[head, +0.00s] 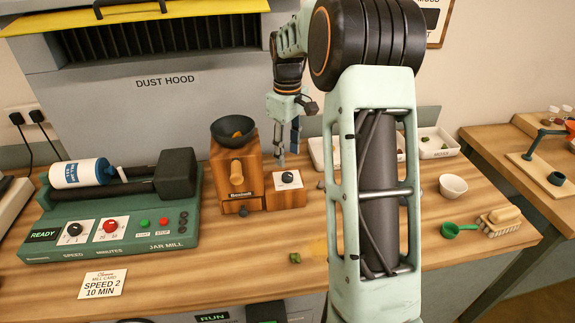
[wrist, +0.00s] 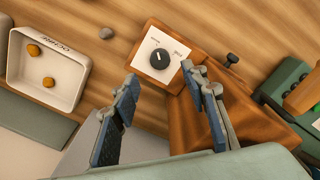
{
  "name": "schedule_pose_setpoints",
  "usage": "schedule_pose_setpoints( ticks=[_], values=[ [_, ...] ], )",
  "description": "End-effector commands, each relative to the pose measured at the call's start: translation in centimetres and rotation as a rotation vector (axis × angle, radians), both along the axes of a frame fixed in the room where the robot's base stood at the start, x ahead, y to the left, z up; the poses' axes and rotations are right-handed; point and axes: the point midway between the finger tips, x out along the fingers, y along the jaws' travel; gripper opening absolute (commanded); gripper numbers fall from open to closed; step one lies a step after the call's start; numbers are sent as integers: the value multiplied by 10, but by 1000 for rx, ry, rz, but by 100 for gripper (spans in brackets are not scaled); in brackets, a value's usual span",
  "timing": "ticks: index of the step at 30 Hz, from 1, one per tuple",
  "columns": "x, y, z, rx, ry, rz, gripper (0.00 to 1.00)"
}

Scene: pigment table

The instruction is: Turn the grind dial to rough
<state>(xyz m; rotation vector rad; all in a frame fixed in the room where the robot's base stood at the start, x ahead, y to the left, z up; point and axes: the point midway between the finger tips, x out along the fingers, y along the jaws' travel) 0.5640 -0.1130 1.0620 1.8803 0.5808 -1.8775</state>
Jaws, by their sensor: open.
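The grind dial (head: 288,178) is a dark round knob on a white plate, on a small wooden box (head: 287,199) beside the wooden grinder (head: 236,180). It also shows in the wrist view as a black knob (wrist: 159,59) with a pale pointer mark, and small lettering on the plate above it is too blurred to read. My gripper (head: 288,160) hangs just above and behind the dial. In the wrist view my gripper (wrist: 165,95) is open, its two fingers apart with nothing between them, and the dial lies beyond the fingertips.
The jar mill (head: 120,215) stands left of the grinder. An ochre tray (wrist: 45,95) with ochre lumps and a small stone (wrist: 106,33) lie near the dial box. The front table is mostly clear.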

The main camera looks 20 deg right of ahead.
Motion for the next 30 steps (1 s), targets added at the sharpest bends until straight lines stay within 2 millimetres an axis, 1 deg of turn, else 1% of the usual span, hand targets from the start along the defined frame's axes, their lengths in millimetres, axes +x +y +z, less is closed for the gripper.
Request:
schedule_pose_setpoints(
  ticks=[1, 3, 6, 9, 13, 26, 29, 30],
  values=[
    [1, 0, 11, -1, -4, 0, 41],
    [1, 0, 24, -1, -3, 0, 41],
    [0, 0, 37, 0, -1, 1, 41],
    [0, 0, 46, 1, -1, 1, 41],
    [0, 0, 50, 0, 0, 1, 41],
    [0, 1, 50, -2, -1, 0, 41],
    [3, 4, 58, -24, -25, -17, 41],
    [5, 6, 64, -40, -43, -31, 41]
  ],
)
